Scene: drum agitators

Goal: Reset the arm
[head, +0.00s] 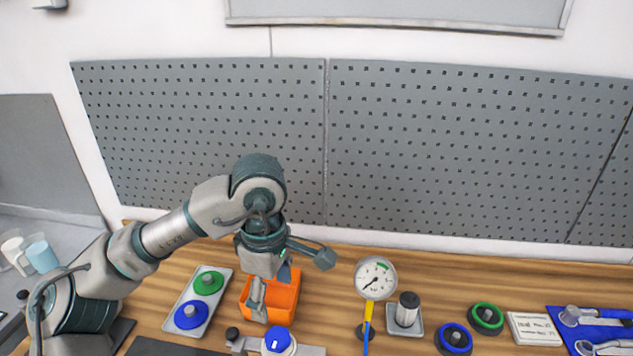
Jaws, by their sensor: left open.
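My left arm comes in from the left and bends down at its wrist. My left gripper (258,308) points down over the orange bin (288,303) on the wooden workbench. Its jaws are open, and I see nothing held between them. The fingertips are small in the picture and overlap the bin's front part; I cannot tell whether they touch it. My right gripper is not in view.
Left of the bin is a tray (217,307) with green (208,283) and blue (190,314) knobs. A blue-topped device (279,340) stands in front. A gauge (376,278), a metal cylinder (408,309) and a blue tool mat (598,331) lie rightward. Pegboards (440,150) stand behind.

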